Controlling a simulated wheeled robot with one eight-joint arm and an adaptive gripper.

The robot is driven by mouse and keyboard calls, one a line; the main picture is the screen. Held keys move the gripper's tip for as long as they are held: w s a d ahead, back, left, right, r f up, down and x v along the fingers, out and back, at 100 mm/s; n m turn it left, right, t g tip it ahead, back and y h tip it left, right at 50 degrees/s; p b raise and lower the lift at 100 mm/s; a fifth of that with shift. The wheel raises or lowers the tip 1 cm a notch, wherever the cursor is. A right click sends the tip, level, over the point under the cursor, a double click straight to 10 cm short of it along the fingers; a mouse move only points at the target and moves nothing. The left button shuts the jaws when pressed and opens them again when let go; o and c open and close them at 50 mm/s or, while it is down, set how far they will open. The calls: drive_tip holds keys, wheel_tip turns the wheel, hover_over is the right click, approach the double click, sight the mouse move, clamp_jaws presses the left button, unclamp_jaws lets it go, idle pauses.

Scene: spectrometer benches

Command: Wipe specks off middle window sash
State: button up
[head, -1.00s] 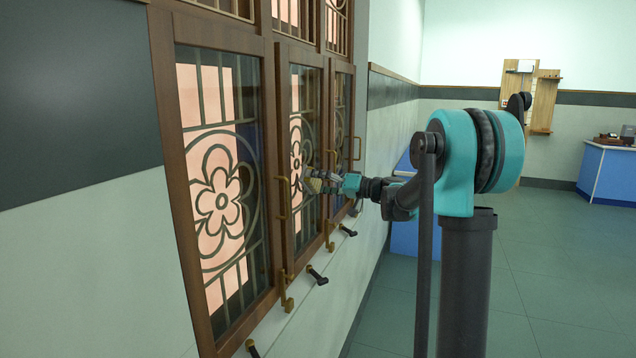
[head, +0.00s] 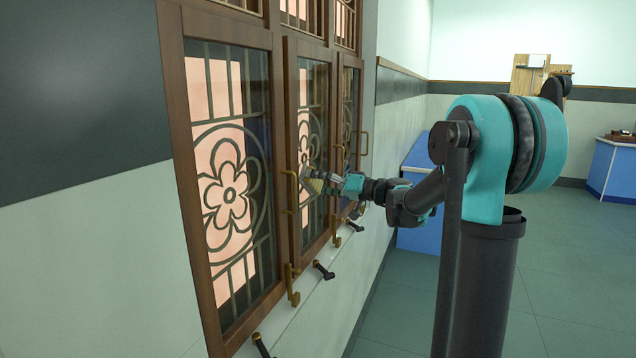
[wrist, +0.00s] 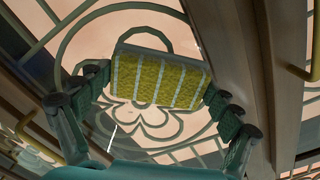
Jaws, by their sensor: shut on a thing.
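The middle window sash (head: 293,92) has a brown wood frame, glass and a flower-pattern grille behind it. It stands slightly ajar among three sashes. My gripper (head: 328,185) is at the lower half of its glass. In the wrist view my gripper (wrist: 155,85) is shut on a yellow block with pale stripes (wrist: 158,78), which looks like a sponge. The sponge is in front of the pane; I cannot tell whether it touches the glass. The flower grille (wrist: 140,122) shows behind it. I cannot make out any specks on the glass.
The left sash (head: 228,190) is nearer, with a brass handle (head: 291,190) at its edge. The right sash (head: 350,115) is beyond. Brass stays and dark handles (head: 323,270) stick out along the sill. A blue bench (head: 415,225) stands behind my arm. Open floor lies right.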

sight(319, 168)
drive_tip(key=shift+s+a+r, duration=0.15)
drive_tip(key=shift+s+r, duration=0.15)
drive_tip(key=shift+r, duration=0.5)
drive_tip(key=shift+c, duration=0.3)
drive_tip(key=shift+w, duration=0.3)
drive_tip(key=shift+c, duration=0.7)
drive_tip(key=shift+w+d, duration=0.7)
drive_tip(key=shift+w, duration=0.85)
drive_tip(key=shift+w+d, duration=0.7)
drive_tip(key=shift+w, duration=0.9)
drive_tip(key=shift+w+d, duration=0.7)
drive_tip(key=shift+w, duration=0.85)
drive_tip(key=shift+v, duration=3.05)
drive_tip(key=shift+d, duration=0.1)
drive_tip(key=shift+v, duration=1.4)
